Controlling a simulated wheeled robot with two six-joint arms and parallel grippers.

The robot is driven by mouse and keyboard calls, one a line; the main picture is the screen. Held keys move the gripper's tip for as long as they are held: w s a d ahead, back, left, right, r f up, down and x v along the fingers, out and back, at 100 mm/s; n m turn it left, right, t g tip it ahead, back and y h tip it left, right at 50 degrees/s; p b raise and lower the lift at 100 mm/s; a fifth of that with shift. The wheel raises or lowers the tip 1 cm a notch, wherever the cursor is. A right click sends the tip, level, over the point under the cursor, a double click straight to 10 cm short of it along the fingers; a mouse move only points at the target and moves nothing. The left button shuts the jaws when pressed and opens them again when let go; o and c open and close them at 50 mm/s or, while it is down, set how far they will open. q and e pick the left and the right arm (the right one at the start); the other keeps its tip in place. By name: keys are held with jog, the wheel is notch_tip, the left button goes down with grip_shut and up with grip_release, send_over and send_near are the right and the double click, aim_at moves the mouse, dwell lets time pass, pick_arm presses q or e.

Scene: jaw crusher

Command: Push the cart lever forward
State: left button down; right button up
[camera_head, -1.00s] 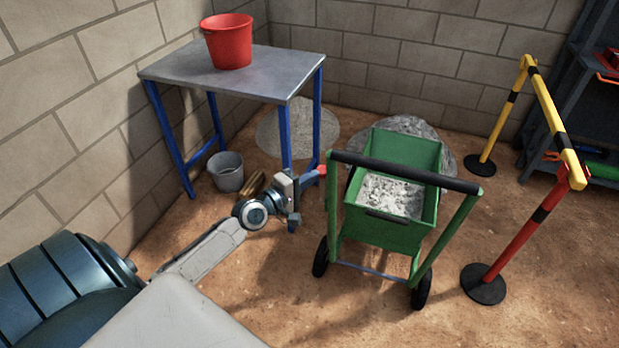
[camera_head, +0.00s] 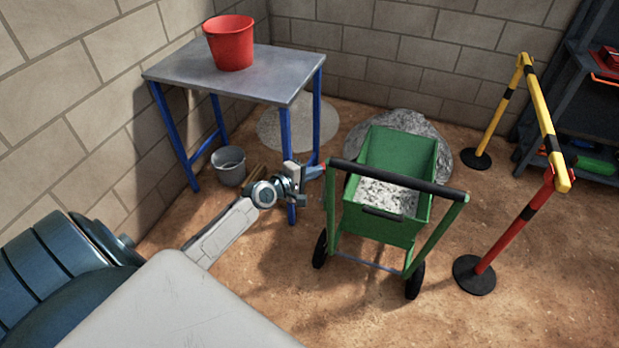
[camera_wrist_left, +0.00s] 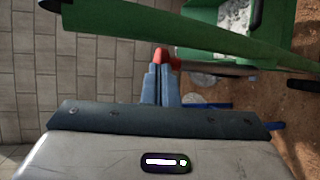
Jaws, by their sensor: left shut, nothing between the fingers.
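The green cart (camera_head: 398,160) holds grey rubble and stands at centre right, its black push bar (camera_head: 395,178) toward me. My left gripper (camera_head: 318,171) is shut and empty, at the left end of the push bar. In the left wrist view, the blue-grey fingers (camera_wrist_left: 160,84) lie together just below the cart's green side bar (camera_wrist_left: 205,38). A small red part (camera_wrist_left: 162,56) shows at their tips. I cannot tell whether it is the lever's end or part of the fingers. No other lever is clearly visible. My right gripper is not in view.
A metal table (camera_head: 235,75) with blue legs and a red bucket (camera_head: 230,42) stands behind left, with a grey bucket (camera_head: 229,165) by its legs. A yellow-black barrier (camera_head: 543,125) and a red-black post (camera_head: 512,235) stand at right. Open floor lies in front of the cart.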

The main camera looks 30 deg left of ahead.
pick_arm(q)
jog(key=shift+n+g, duration=0.3)
jog(key=shift+g, duration=0.6)
jog(key=w+p, duration=0.2)
jog(key=w+a+p, duration=0.1)
jog(key=w+p, duration=0.1)
jog(key=shift+w+a+r, duration=0.1)
jog(key=shift+w, duration=0.3)
jog(key=shift+r, duration=0.1)
